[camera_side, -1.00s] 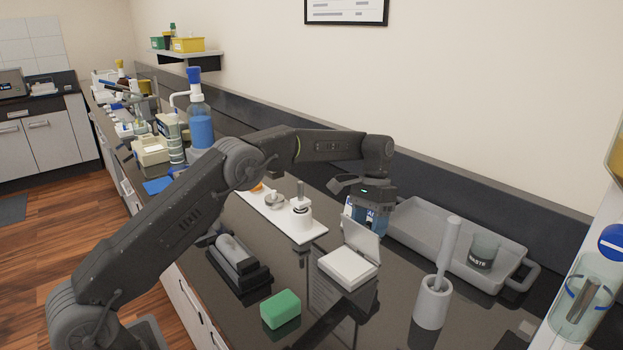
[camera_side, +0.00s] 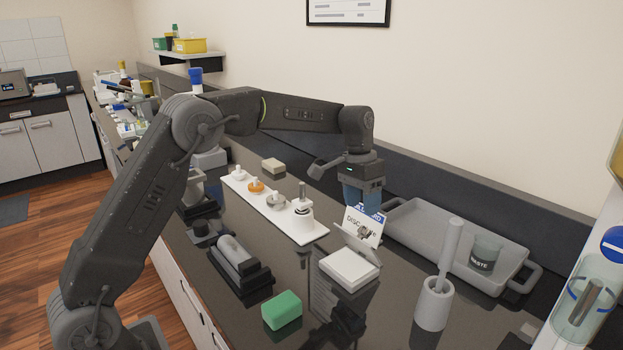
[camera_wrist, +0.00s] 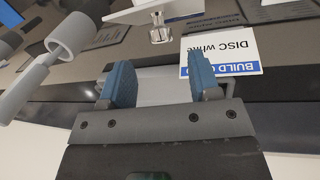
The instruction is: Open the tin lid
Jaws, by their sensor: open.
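The white tin (camera_side: 350,265) sits on the dark bench in the side view. Its thin grey lid (camera_side: 357,243) is open at the back edge, tilted away from the tin. Part of the tin or lid shows at the top of the wrist view (camera_wrist: 140,12), cut off by the edge. My gripper (camera_side: 362,200) is above and behind the lid, near the "DISC white" card (camera_side: 363,226). In the wrist view my two blue fingers (camera_wrist: 163,85) are apart with nothing gripped between them. Contact with the lid cannot be seen.
A grey tray (camera_side: 410,225) with a waste beaker (camera_side: 484,252) lies behind. A mortar with pestle (camera_side: 434,300) stands right, a green block (camera_side: 282,310) in front, and a white rack (camera_side: 290,224) left.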

